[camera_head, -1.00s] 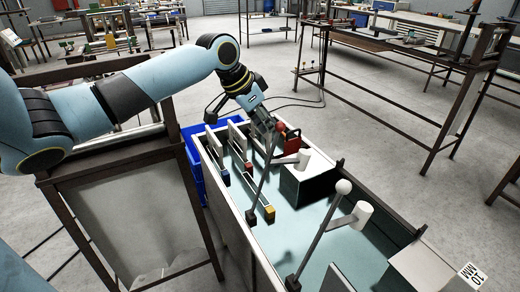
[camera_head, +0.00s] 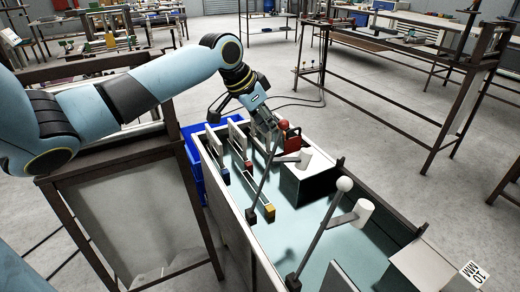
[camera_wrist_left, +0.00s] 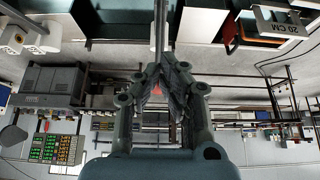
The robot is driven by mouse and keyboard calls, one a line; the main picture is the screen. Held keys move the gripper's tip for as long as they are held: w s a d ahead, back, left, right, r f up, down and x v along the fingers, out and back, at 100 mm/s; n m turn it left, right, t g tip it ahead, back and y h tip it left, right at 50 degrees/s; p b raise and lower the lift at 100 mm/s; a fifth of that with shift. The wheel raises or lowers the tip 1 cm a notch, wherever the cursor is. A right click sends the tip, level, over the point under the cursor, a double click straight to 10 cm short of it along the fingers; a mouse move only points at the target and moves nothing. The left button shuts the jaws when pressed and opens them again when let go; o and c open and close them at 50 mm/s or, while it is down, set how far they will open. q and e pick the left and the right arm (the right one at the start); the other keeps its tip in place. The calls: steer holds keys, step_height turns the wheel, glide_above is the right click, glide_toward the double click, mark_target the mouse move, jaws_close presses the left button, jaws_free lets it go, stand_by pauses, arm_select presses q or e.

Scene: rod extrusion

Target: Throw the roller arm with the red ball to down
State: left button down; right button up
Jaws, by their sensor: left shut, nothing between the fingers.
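The roller arm with the red ball (camera_head: 284,125) is a thin grey rod (camera_head: 262,180) that leans up from a dark pivot (camera_head: 251,215) in the open-topped machine. A white roller (camera_head: 305,157) sticks out from its side. My left gripper (camera_head: 272,127) is at the upper end of this rod, just left of the red ball, and its fingers are shut with nothing between them. In the left wrist view, the shut fingers (camera_wrist_left: 160,75) point at a grey rod (camera_wrist_left: 160,25). Whether they touch it I cannot tell. The right gripper is not in view.
A second roller arm with a white ball (camera_head: 344,184) stands nearer, upright and tilted. Panels with blue, red and yellow ends (camera_head: 268,210) line the machine's left side. A blue bin (camera_head: 196,160) stands beside it, and a dark-framed bench (camera_head: 400,60) is at right.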

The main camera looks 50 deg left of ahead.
arm_select(q)
steer(key=b, duration=0.7)
glide_toward(308, 158)
steer(key=shift+a+f, duration=0.95)
steer(key=shift+a, duration=0.05)
steer(key=shift+w+r+b+x, duration=0.1)
steer(key=shift+w+b+x, duration=0.05)
steer(key=shift+b+x, duration=1.3)
steer(key=shift+w+r+b+x, duration=0.1)
steer(key=shift+w+b+x, duration=0.1)
steer(key=shift+b+x, duration=1.15)
steer(key=shift+w+d+r+b+x, duration=0.15)
steer(key=shift+b+x, duration=0.4)
steer(key=shift+x, duration=0.35)
steer(key=shift+w+d+r+b+x, duration=0.1)
steer(key=shift+b+x, duration=0.4)
steer(key=shift+x, duration=0.35)
steer(key=shift+w+d+b+x, duration=0.15)
steer(key=shift+b+x, duration=0.4)
steer(key=shift+x, duration=0.35)
steer(key=shift+r, duration=0.1)
